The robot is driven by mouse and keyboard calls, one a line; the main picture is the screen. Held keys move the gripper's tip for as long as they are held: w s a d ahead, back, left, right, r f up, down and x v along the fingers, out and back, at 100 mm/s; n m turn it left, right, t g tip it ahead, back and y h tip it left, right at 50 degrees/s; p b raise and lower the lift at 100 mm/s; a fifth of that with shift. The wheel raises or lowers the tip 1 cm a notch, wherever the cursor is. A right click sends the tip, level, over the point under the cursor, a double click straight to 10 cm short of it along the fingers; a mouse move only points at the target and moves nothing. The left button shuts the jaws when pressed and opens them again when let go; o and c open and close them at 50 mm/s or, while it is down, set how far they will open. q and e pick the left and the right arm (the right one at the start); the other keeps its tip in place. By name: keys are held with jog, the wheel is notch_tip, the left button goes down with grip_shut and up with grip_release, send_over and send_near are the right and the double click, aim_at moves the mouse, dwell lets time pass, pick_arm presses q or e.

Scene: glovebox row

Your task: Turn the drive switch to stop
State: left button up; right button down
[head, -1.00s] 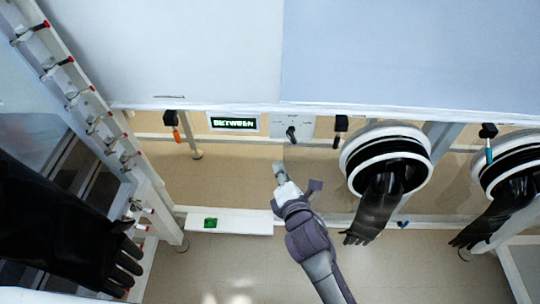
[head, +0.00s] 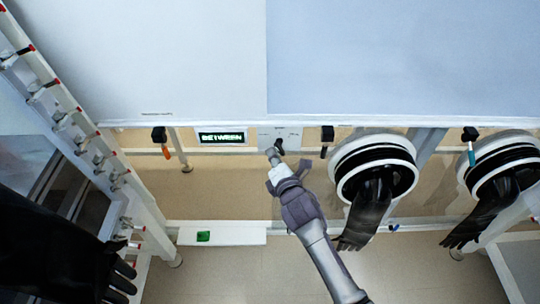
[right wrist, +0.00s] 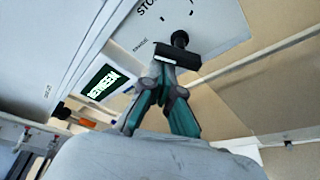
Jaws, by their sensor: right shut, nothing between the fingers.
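The drive switch (head: 279,145) is a black lever knob on a pale plate below the white panel. In the right wrist view its round hub and black lever (right wrist: 188,54) show close up, with the letters "STO" at the plate's top edge and other print beside it. The lit display (head: 222,137) left of the switch reads "BETWEEN". My right gripper (head: 272,154) is shut and empty, its tips at the switch. In the right wrist view the fingertips (right wrist: 165,62) meet the lever's left end; I cannot tell whether they touch. My left gripper is not in view.
Black glove ports (head: 374,165) with hanging gloves stand to the right. Another black glove (head: 60,245) fills the lower left. Small hanging handles, one orange (head: 167,153), flank the display and switch. A white ledge with a green item (head: 203,237) lies below.

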jog(key=shift+d+r, duration=0.1)
jog(key=shift+d, duration=0.05)
jog(key=m, duration=0.2)
jog(key=d+m+t, duration=0.1)
jog(key=shift+r+m+y+b, duration=0.35)
jog(key=shift+m+y+b, duration=0.05)
dwell(0.3)
jog(key=shift+w+d, duration=0.1)
dwell(0.6)
